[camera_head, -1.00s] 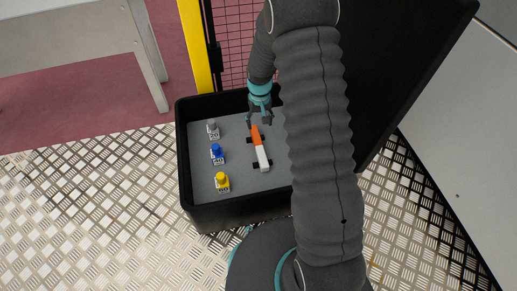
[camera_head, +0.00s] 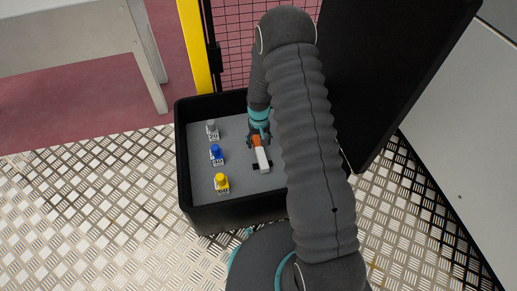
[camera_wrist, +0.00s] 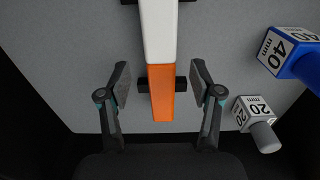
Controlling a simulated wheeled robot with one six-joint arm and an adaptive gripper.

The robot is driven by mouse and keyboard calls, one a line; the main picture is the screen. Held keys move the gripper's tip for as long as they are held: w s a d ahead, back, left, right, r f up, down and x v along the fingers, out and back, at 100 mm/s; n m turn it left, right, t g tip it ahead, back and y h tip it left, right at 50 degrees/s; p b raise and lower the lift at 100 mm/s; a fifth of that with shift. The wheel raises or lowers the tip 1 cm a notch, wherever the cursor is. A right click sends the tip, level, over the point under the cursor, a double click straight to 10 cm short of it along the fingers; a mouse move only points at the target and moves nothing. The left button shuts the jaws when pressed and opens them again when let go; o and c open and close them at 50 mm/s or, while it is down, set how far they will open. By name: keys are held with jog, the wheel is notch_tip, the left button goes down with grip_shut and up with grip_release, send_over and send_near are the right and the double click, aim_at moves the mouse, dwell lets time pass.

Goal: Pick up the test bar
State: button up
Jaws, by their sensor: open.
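The test bar (camera_head: 262,157) is an orange and white bar lying on dark supports in the grey-floored black case. Its orange end (camera_wrist: 161,92) and white part (camera_wrist: 158,30) show in the wrist view. My gripper (camera_wrist: 160,84) is open, with one finger on each side of the orange end and a gap to the bar on both sides. In the head view my gripper (camera_head: 259,138) is over the far, orange end and hides part of it.
The black case (camera_head: 187,205) has raised walls around the bar. To the bar's left in the head view stand a grey 20 mm block (camera_head: 213,130), a blue 40 mm block (camera_head: 217,154) and a yellow block (camera_head: 222,182). The case's open lid (camera_head: 390,80) stands at the right.

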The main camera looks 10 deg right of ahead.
aim_at(259, 146)
notch_tip(259, 146, down, 3)
jog(key=shift+f, duration=0.2)
grip_shut()
jog(key=shift+r, duration=0.2)
